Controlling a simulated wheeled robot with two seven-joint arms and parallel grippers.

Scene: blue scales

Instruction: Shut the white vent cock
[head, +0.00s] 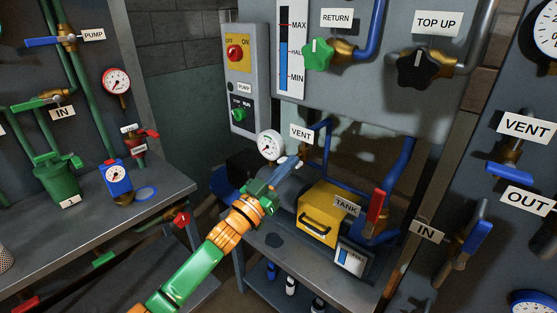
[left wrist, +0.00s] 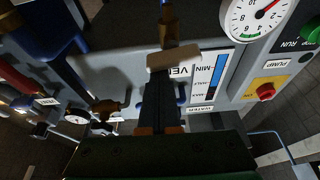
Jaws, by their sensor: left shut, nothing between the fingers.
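The white vent cock shows in the left wrist view as a pale, off-white lever (left wrist: 173,57) on a brass body (left wrist: 168,20), partly over the VENT label (left wrist: 186,71). The lever lies nearly crosswise in that picture. My left gripper (left wrist: 160,82) is shut and empty, its dark fingers pointing at the lever from below. I cannot tell whether they touch it. In the head view my left gripper (head: 287,168) is just below the VENT label (head: 301,134) and right of a round gauge (head: 270,145). There the gripper hides most or all of the cock. My right gripper is out of view.
Close by are a yellow box (head: 322,212), a TANK label (head: 346,205), a red-handled valve (head: 377,208) and blue pipes (head: 398,165). The pump switch box (head: 241,80) stands behind. Another VENT label (head: 526,126), with a blue lever (head: 509,172), is at far right.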

